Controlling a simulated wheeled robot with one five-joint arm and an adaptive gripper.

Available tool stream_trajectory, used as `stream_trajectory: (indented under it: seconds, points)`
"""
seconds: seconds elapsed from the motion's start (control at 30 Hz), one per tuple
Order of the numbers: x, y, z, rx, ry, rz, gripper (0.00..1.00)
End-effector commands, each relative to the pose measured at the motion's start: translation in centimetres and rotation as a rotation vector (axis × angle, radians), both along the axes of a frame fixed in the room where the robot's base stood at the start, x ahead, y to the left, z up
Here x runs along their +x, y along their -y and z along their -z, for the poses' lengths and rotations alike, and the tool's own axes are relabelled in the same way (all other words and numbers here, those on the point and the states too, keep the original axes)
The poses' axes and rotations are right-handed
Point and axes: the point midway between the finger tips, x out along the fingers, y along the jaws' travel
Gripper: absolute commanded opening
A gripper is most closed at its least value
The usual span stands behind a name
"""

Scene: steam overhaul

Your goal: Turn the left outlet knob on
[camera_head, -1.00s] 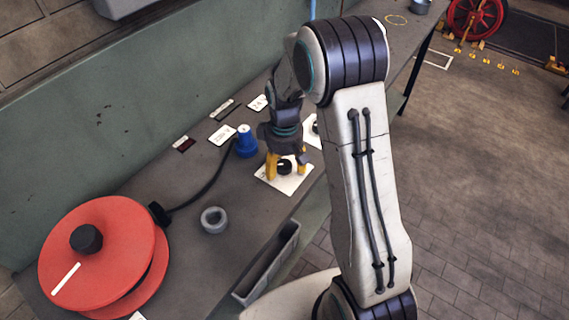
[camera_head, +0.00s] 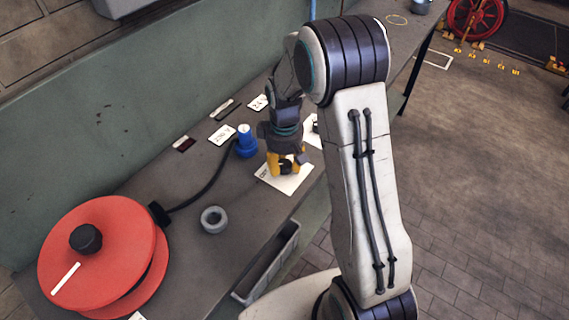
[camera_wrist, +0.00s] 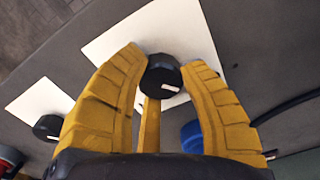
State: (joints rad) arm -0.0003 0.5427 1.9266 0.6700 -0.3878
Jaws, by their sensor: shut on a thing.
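A black round knob (camera_head: 285,169) with a white mark sits on a white plate (camera_head: 291,184) on the grey bench, the nearer and more left of two such plates. My gripper (camera_head: 287,162) points down over this plate, its yellow fingers shut around the knob. In the wrist view the knob (camera_wrist: 160,74) lies between the fingertips (camera_wrist: 163,68), its white mark showing near its lower right edge. Some of the knob is hidden by the fingers in the head view. A second black knob (camera_wrist: 48,127) on another white plate (camera_wrist: 40,103) shows at the wrist view's left.
A blue connector (camera_head: 246,142) with a dark cable stands left of my gripper, close to a finger in the wrist view (camera_wrist: 191,136). A red cable reel (camera_head: 105,250) and a grey ring (camera_head: 213,219) are at the near left. A grey trough (camera_head: 268,262) hangs along the bench front.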

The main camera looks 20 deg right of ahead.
Motion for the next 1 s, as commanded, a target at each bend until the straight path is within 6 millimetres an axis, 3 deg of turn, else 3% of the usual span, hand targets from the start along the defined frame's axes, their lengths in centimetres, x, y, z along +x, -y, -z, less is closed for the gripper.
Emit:
stream_trajectory:
  seconds: [1.0]
  points:
    - [-0.30, -0.08, 0.40, -0.003, -0.010, 0.888, 0.06]
